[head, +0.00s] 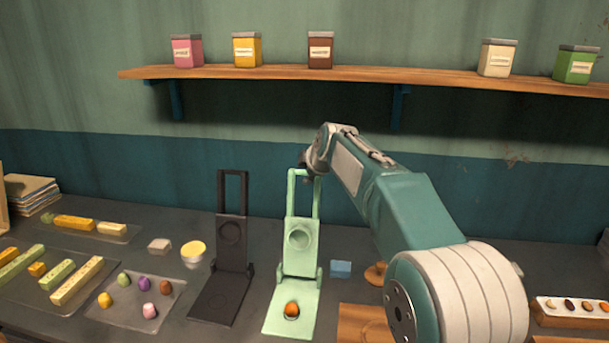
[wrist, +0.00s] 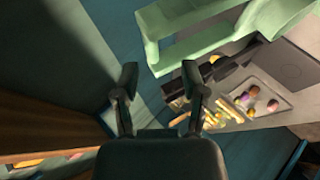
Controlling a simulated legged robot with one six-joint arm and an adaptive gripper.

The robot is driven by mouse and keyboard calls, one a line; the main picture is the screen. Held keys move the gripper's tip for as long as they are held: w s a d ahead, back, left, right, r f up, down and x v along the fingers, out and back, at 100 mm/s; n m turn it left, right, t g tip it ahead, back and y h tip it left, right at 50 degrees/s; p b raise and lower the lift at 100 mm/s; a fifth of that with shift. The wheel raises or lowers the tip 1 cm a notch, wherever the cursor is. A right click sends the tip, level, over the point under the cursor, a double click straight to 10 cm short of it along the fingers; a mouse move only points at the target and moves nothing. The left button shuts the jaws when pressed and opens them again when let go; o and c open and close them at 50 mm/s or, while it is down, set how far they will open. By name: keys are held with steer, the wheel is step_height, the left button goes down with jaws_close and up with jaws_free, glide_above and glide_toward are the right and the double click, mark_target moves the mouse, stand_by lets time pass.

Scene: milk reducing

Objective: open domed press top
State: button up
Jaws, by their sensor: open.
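The pale green press (head: 299,262) stands on the counter with its top upright on the hinge, leaning slightly back. The round domed part (head: 300,236) shows on the top's face, and an orange-brown piece (head: 291,310) sits in the base. My gripper (head: 307,162) is beside the upper end of the press handle in the head view, its fingers mostly hidden by the wrist. In the wrist view my gripper (wrist: 160,82) is open with nothing between its fingers.
A black press (head: 232,243), also with its top upright, stands just left. Trays of colored pieces (head: 146,285), a yellow-topped cup (head: 193,252) and a blue block (head: 341,268) are on the counter. A wooden shelf (head: 380,74) with several jars runs above my arm.

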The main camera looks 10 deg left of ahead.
steer(key=v, duration=0.8)
steer(key=shift+s, duration=0.2)
steer(key=s+d+f+m+g+h, duration=0.1)
steer(key=s+d+f+m+h, duration=0.1)
steer(key=s+d+m, duration=1)
steer(key=s+d+f+m+h, duration=0.1)
steer(key=s+d+f+m, duration=0.1)
steer(key=s, duration=0.7)
steer(key=s+d+f+m+g, duration=0.1)
steer(key=s+d+f+m, duration=0.2)
steer(key=s+f, duration=0.3)
steer(key=s+d+f+m+g+h, duration=0.1)
steer(key=s+d+f, duration=0.3)
steer(key=s, duration=0.7)
steer(key=shift+s+d+f+m+h, duration=0.35)
steer(key=shift+d+m, duration=0.15)
steer(key=shift+m, duration=0.3)
